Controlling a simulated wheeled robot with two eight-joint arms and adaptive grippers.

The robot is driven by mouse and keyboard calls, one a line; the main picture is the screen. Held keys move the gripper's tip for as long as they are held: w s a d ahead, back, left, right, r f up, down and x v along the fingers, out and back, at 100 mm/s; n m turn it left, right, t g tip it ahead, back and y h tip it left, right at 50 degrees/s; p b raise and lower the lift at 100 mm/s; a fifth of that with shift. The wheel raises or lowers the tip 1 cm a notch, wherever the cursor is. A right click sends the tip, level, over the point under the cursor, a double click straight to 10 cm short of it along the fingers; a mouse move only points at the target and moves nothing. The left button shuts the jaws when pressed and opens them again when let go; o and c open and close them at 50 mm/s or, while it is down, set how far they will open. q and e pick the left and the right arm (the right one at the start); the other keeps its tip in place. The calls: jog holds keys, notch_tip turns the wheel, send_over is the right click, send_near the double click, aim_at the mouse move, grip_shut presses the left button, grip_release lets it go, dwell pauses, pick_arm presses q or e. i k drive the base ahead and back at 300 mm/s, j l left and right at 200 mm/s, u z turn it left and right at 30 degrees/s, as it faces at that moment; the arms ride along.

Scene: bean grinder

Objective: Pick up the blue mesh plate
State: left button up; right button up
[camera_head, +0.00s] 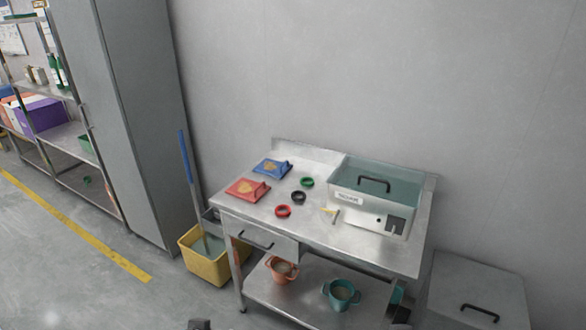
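The blue mesh plate (264,170) lies on the metal table (313,233), toward its back left corner. It has a raised blue part at its right side and a yellowish patch in its middle. A similar red plate (240,192) lies just in front of it, nearer the table's left front edge. Nothing of mine touches either plate. Neither of my grippers can be made out in the head view. A small dark shape shows at the bottom edge, too little to identify.
Green (307,183), black (298,198) and red (283,211) rings lie right of the plates. A white machine (360,208) with a handled lid fills the table's right side. A yellow mop bucket (207,267) stands left of the table. Open floor lies at the lower left.

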aim_at(277, 170)
jog(key=i+j+z, duration=0.5)
jog(key=j+z, duration=0.25)
jog(key=j, duration=0.2)
jog(key=i+j, duration=0.15)
jog(key=j, duration=0.25)
jog(key=i+j, duration=0.15)
jog(key=j, duration=0.2)
jog(key=i+j+z, duration=0.1)
jog(key=j, duration=0.3)
jog(key=i+j, duration=0.2)
jog(key=j, duration=0.2)
jog(key=i+j, duration=0.15)
jog(key=j, duration=0.25)
jog(key=i+j, duration=0.15)
jog(key=j, duration=0.25)
jog(key=i+j+z, duration=0.1)
jog(key=j, duration=0.3)
jog(key=i, duration=0.05)
